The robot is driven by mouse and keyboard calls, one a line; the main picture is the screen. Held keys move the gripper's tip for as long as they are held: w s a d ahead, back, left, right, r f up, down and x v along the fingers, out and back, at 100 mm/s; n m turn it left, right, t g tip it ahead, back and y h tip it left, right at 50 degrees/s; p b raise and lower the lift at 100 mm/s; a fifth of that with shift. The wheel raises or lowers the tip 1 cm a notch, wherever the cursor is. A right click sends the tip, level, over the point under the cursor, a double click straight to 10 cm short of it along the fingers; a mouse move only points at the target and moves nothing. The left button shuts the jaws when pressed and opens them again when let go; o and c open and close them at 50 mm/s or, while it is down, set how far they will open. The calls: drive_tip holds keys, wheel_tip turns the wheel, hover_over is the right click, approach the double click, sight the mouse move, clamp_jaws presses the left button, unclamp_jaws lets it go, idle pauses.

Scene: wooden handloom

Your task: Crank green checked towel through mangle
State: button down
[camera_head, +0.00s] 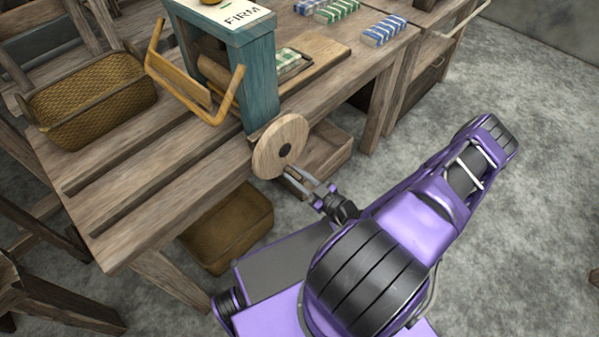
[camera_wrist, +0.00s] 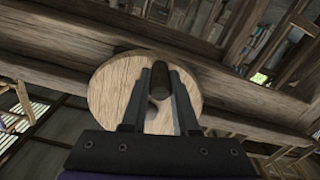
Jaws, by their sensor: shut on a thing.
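The mangle (camera_head: 262,95) has a teal frame and stands on the wooden bench. A round wooden crank wheel (camera_head: 275,150) with a dark hub is on its near side; the wheel also fills the middle of the wrist view (camera_wrist: 108,95). A green checked towel (camera_head: 290,66) lies flat on the right side of the mangle, partly hidden by the teal post. My gripper (camera_head: 299,180) is at the lower edge of the wheel. In the wrist view its two fingers are shut on the dark crank handle (camera_wrist: 160,80), which stands out from the wheel.
A "FIRM" card (camera_head: 243,17) lies on top of the mangle. A wooden frame (camera_head: 190,85) juts out at its left. A woven basket (camera_head: 88,100) sits at the bench's left. Folded striped cloths (camera_head: 384,31) lie at the back right. A brown basket (camera_head: 228,230) stands under the bench.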

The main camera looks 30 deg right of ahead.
drive_tip(key=shift+s+a, duration=0.1)
drive_tip(key=shift+a, duration=0.25)
idle(0.3)
drive_tip(key=c, duration=0.7)
unclamp_jaws()
drive_tip(key=shift+d, duration=0.15)
drive_tip(key=shift+s+d, duration=0.15)
drive_tip(key=shift+s, duration=0.2)
drive_tip(key=v, duration=1.6)
drive_tip(key=shift+s, duration=0.35)
